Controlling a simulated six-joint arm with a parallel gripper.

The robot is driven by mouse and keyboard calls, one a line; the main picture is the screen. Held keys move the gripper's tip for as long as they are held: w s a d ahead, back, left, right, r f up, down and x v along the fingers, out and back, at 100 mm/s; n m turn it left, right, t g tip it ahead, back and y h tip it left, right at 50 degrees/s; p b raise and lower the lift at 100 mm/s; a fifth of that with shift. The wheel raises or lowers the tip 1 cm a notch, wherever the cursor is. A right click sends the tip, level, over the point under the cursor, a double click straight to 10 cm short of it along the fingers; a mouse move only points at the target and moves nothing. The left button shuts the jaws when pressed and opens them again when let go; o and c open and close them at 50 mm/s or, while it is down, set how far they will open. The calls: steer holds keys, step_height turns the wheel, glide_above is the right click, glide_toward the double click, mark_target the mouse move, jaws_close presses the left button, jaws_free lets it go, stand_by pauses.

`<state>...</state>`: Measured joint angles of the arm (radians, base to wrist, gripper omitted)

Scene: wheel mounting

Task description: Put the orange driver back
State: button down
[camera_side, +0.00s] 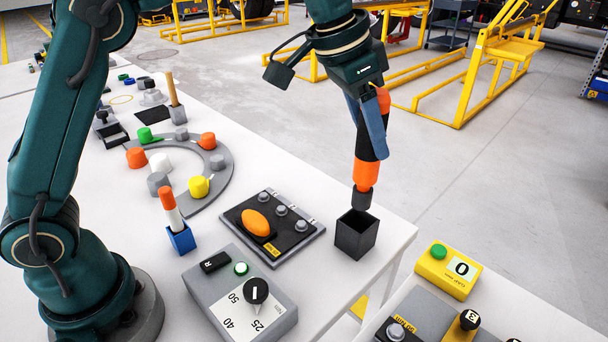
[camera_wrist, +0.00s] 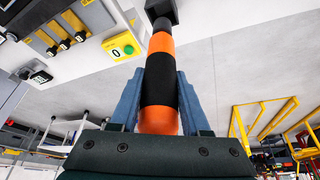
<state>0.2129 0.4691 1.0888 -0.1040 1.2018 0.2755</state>
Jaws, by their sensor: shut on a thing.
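The orange driver (camera_side: 367,172) has an orange and black body with a dark tip pointing down. My gripper (camera_side: 372,135) is shut on its black middle band and holds it nearly upright. A dark square holder (camera_side: 357,234) with an open top stands at the table's right corner. The driver's dark tip is right at or just above the holder's opening; I cannot tell whether it is inside. In the wrist view the driver (camera_wrist: 158,85) lies between the two blue fingers of my gripper (camera_wrist: 160,95), with its dark tip at the top edge.
A black panel with an orange knob (camera_side: 256,223) and several bolts lies left of the holder. A grey control box (camera_side: 240,295) is in front, and a blue holder with an orange-and-white stick (camera_side: 171,208) stands further left. A yellow box with a green button (camera_side: 447,269) is at right.

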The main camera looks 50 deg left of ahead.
mark_target(362, 189)
steer(key=shift+f, duration=4.85)
steer(key=shift+c, duration=1.9)
jaws_free()
steer(key=v, duration=1.2)
steer(key=s+a+f+n+y, duration=0.1)
steer(key=s+a, duration=0.3)
steer(key=s, duration=0.4)
steer(key=s+a+f+n+t+y, duration=0.1)
steer(key=s+a+f+n, duration=0.3)
steer(key=s, duration=0.5)
steer(key=shift+s+f+t, duration=0.25)
steer(key=shift+f+t, duration=0.05)
steer(key=shift+a, duration=0.15)
